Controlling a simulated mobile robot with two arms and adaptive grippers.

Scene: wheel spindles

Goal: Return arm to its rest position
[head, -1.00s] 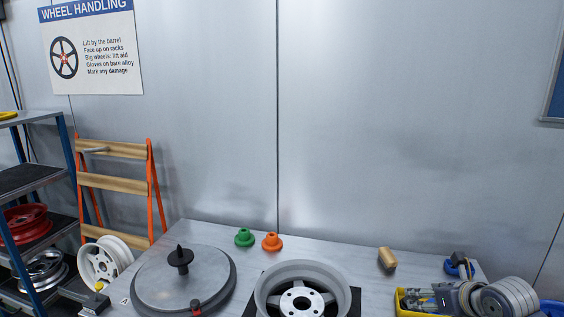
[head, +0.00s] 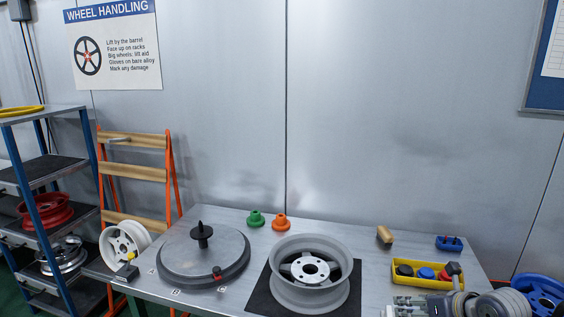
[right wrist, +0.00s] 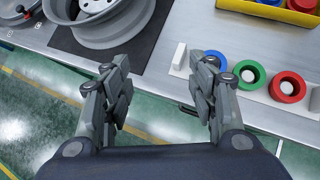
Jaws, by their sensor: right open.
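My right gripper (head: 408,306) is at the lower right of the head view, in front of the yellow tray, partly cut off by the frame. In the right wrist view its two fingers (right wrist: 161,88) are spread apart with nothing between them. They show over the table's front edge and the green floor. My left gripper is not in view.
A grey wheel (head: 284,290) lies on a black mat; a round turntable (head: 190,267) stands left of it. The yellow tray (head: 424,283) holds coloured parts. Blue (right wrist: 214,58), green (right wrist: 249,75) and red (right wrist: 287,87) rings line the table's front edge.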

